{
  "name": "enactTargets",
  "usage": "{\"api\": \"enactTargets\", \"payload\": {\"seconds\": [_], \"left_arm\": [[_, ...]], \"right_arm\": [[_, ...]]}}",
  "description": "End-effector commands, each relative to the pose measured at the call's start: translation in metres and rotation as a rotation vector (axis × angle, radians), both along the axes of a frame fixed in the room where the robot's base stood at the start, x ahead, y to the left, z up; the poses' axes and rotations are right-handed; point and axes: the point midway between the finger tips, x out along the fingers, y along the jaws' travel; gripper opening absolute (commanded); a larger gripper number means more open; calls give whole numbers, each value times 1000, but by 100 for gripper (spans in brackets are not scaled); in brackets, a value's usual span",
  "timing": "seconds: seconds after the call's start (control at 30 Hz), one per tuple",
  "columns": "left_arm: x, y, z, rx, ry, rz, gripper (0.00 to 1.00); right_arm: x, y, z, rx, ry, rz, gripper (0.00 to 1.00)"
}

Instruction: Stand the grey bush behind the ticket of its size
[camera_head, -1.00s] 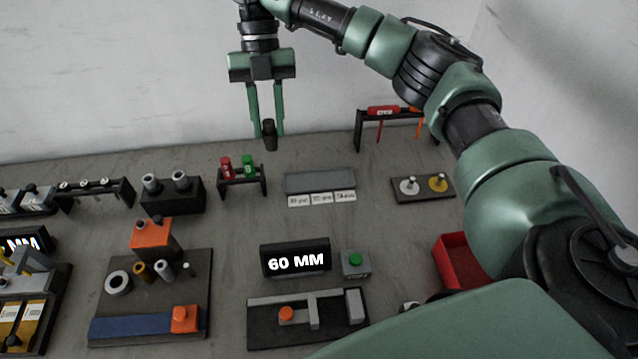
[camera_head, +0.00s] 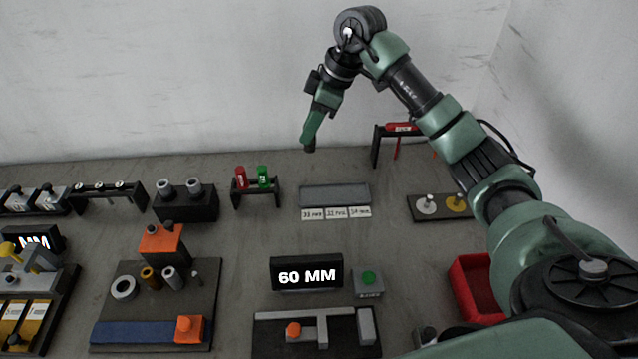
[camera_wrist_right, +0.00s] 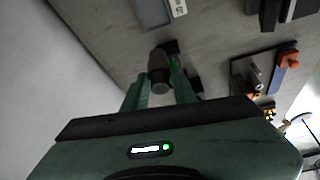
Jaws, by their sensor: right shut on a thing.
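My right gripper (camera_head: 309,146) is up near the back wall, above the table's far part, seen edge-on. In the right wrist view its two fingers (camera_wrist_right: 160,90) are shut on the dark grey bush (camera_wrist_right: 158,79), a short cylinder between the tips. The gripper mostly hides the bush in the head view. Several white tickets (camera_head: 336,213) stand in a row at the front edge of a flat grey pad (camera_head: 335,194). Their small print is hard to read. The pad looks empty. My left gripper is out of view.
A display (camera_head: 307,276) reads 60 MM, with a green-button box (camera_head: 368,282) beside it. A rack with red and green pieces (camera_head: 256,190) stands left of the pad. A plate with white and yellow discs (camera_head: 440,206) and a red bin (camera_head: 474,289) lie right.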

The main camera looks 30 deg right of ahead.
Motion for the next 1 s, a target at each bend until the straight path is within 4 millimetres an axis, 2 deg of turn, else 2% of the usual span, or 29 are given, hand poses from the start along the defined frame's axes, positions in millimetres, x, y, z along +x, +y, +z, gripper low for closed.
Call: {"api": "enactTargets", "payload": {"seconds": [0.03, 0.2, 0.4, 0.67, 0.9, 1.0], "left_arm": [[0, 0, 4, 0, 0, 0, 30], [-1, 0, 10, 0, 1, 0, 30], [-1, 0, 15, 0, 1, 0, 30], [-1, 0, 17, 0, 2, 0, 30], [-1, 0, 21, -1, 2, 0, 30], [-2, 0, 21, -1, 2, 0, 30]], "right_arm": [[-2, 0, -15, 0, 6, 1, 0], [-2, 0, -61, 1, 7, 1, 0], [-1, 1, -102, 1, 3, 3, 0], [0, 0, -123, 1, 1, 4, 0], [-1, 1, -156, 2, 2, 3, 0], [0, 0, -159, 0, -1, 4, 0]]}}
